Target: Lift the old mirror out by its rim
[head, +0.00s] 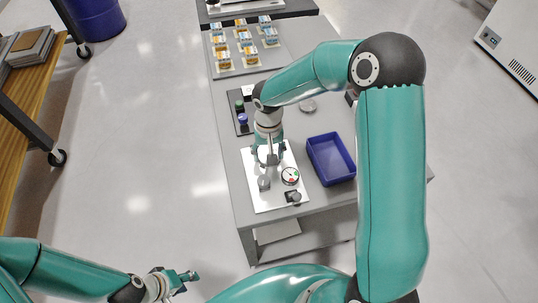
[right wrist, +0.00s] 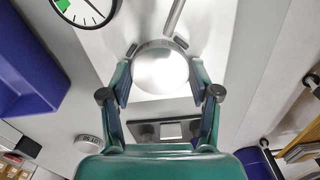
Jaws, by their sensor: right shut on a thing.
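The round, shiny mirror (right wrist: 160,70) sits between the fingers of my right gripper (right wrist: 160,80) in the right wrist view. The fingers are shut on its rim from two sides. In the head view my right gripper (head: 268,153) points down over the white fixture plate (head: 262,202) and largely hides the mirror. I cannot tell whether the mirror touches its mount. My left gripper (head: 178,282) is at the lower left of the head view, away from the table and apart from the mirror; its finger opening is too small to tell.
A round gauge (head: 290,176) and a dark block (head: 293,197) are on the plate. A blue bin (head: 330,180) stands to the right. A dark holder (head: 236,124) is behind left. A tray (head: 223,73) with several small boxes is farther back.

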